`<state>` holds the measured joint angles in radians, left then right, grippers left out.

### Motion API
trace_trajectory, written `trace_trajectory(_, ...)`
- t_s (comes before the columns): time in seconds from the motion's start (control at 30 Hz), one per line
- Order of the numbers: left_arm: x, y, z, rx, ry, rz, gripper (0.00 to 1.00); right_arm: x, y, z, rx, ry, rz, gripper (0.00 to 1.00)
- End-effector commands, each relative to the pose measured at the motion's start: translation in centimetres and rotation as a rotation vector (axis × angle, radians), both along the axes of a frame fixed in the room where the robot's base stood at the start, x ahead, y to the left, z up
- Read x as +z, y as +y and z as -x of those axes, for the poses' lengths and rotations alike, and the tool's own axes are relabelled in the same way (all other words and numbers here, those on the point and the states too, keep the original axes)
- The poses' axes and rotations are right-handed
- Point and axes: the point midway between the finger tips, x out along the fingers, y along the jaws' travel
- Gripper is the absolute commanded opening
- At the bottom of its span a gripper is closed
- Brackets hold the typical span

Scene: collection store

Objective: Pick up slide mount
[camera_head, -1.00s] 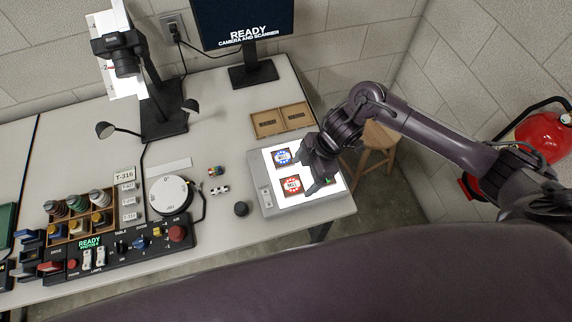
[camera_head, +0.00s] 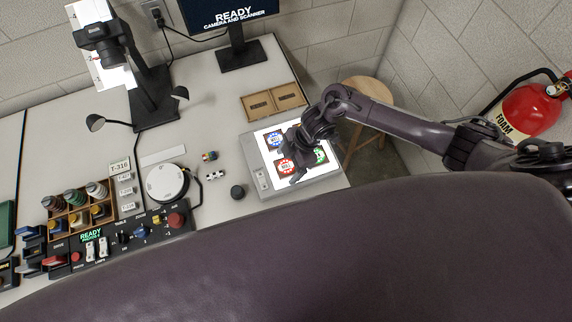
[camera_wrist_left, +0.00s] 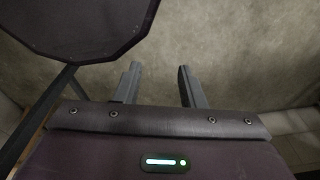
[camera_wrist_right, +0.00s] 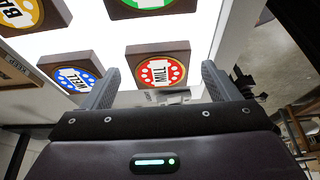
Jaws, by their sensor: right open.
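Several square slide mounts with coloured discs lie on a lit white panel (camera_head: 262,178). The red mount (camera_head: 285,167), labelled MILL, also shows in the right wrist view (camera_wrist_right: 160,84), ahead of and between the fingers. The blue mount (camera_head: 273,140), labelled WELL, shows there too (camera_wrist_right: 76,79). A green mount (camera_head: 320,156) and a yellow one (camera_wrist_right: 20,12) lie farther along. My right gripper (camera_head: 291,166) is open and empty over the panel, close to the red mount. It partly covers the mounts in the head view. My left gripper (camera_wrist_left: 160,68) is open and empty over the floor.
A two-compartment wooden tray (camera_head: 274,101) lies behind the panel. A dark knob (camera_head: 237,192) and small items lie to its left. A control console (camera_head: 130,234), white turntable (camera_head: 166,182) and camera stand (camera_head: 150,98) are farther left. A stool (camera_head: 366,92) stands right of the table.

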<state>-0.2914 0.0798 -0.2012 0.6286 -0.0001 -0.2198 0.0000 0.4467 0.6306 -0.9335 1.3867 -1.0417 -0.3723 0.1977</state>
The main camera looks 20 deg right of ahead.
Motion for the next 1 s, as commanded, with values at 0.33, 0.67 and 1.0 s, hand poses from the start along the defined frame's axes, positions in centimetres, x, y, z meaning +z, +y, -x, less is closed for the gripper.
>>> trace_trajectory(0.33, -0.1, 0.1, 1.0, 0.001, 0.015, -0.002, 0.36, 0.0, 0.0, 0.0, 0.000, 0.000, 0.000, 0.44)
trace_trajectory(0.67, -0.2, 0.2, 1.3, 0.001, 0.020, -0.003, 0.36, 0.1, 0.0, 0.0, 0.000, -0.001, -0.001, 0.33)
trace_trajectory(1.0, -0.5, 0.2, 1.3, 0.002, 0.020, -0.003, 0.36, 4.2, 0.0, -0.2, 0.003, -0.006, -0.002, 0.33)
